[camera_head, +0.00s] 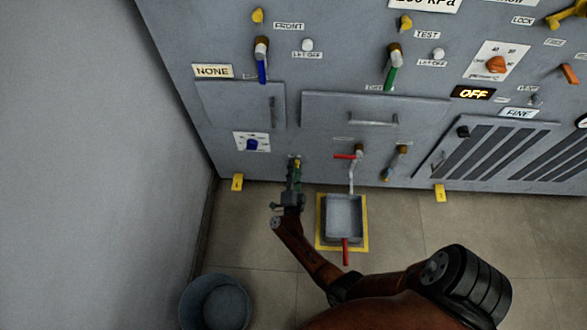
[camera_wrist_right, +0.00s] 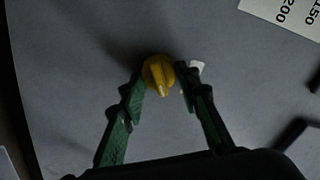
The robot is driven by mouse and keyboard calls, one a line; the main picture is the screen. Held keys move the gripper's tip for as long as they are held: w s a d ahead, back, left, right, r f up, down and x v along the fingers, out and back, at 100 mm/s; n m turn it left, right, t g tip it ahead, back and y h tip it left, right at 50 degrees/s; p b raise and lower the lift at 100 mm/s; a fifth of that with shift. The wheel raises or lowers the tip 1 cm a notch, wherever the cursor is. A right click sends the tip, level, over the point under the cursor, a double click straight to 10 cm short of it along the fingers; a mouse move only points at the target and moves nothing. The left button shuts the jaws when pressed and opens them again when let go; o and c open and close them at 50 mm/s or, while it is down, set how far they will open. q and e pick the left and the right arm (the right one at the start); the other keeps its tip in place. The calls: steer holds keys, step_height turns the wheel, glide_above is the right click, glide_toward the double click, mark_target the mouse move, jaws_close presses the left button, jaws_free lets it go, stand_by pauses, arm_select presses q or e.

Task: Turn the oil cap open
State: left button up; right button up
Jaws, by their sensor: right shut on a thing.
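The oil cap, a round yellow cap with a raised grip bar (camera_wrist_right: 158,73), sits on the grey panel in the right wrist view, between my fingertips. In the head view only a small yellow bit of it (camera_head: 298,162) shows, low on the panel front, mostly hidden by my gripper. My right gripper (camera_head: 295,168) reaches up to the panel there. In the wrist view its green-padded fingers (camera_wrist_right: 160,80) are shut on the cap from both sides. The cap's bar points down in that view. My left gripper is not in view.
A blue knob (camera_head: 252,145) is left of the gripper. A red-handled valve (camera_head: 345,156) with a pipe is right of it, above a grey tray (camera_head: 343,205) on a yellow-marked floor square. A bucket (camera_head: 215,303) stands at lower left, near the side wall (camera_head: 90,150).

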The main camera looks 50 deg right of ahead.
arm_select(q)
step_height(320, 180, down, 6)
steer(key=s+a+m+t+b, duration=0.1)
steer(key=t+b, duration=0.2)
steer(key=b, duration=0.2)
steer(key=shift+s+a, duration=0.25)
arm_select(e)
steer(key=shift+w+a+f+n, duration=0.1)
steer(key=shift+n, duration=5.7)
steer(key=shift+w+a+f+n, duration=0.1)
steer(key=shift+n, duration=5.7)
steer(key=shift+w+a+f+n, duration=0.1)
steer(key=shift+n, duration=5.7)
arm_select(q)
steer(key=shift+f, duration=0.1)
